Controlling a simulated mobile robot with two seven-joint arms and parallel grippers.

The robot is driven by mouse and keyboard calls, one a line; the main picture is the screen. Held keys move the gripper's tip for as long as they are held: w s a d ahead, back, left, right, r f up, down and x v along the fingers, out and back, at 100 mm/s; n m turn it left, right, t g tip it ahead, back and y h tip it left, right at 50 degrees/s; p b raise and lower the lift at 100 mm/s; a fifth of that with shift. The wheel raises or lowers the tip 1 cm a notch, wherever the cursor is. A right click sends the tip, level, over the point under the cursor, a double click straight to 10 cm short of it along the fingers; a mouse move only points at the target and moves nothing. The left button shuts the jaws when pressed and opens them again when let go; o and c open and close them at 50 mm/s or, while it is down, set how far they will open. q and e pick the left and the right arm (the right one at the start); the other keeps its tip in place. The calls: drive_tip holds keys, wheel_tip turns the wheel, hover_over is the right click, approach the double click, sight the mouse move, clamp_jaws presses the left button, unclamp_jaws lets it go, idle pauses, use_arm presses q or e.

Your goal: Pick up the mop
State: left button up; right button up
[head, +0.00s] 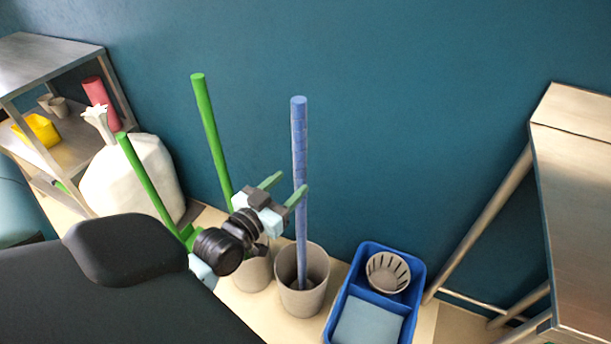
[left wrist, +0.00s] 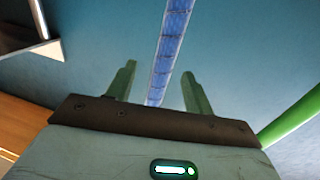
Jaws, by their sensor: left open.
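A long blue pole (head: 300,130), which looks like the mop handle, stands nearly upright in a grey-brown bucket (head: 316,292); its lower end is hidden inside. My left gripper (head: 287,188) is open at about the middle of the pole's height, its green fingers reaching toward it. In the left wrist view the blue pole (left wrist: 171,45) runs up between the two open fingers (left wrist: 158,72), and nothing shows clamped. I cannot tell whether a finger touches it. My right gripper is not in view.
A green pole (head: 208,125) stands left of the blue one, by a second bucket (head: 252,274). Another green pole (head: 148,178) is further left. A white sack (head: 130,185) sits beside a metal shelf (head: 50,62). A blue bin (head: 368,304) and metal table (head: 580,185) are right.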

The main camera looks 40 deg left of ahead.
sight(305, 165)
use_arm(q)
drive_tip(key=shift+w+a, duration=0.15)
drive_tip(key=shift+w, duration=0.6)
drive_tip(key=shift+w+a+b, duration=0.15)
drive_tip(key=shift+w+b, duration=0.1)
drive_tip(key=shift+w, duration=1.3)
drive_tip(key=shift+w+a+b, duration=0.15)
drive_tip(key=shift+w+b, duration=0.05)
drive_tip(key=shift+w, duration=1.35)
drive_tip(key=shift+c, duration=0.9)
drive_tip(key=shift+r, duration=0.15)
drive_tip(key=c, duration=0.9)
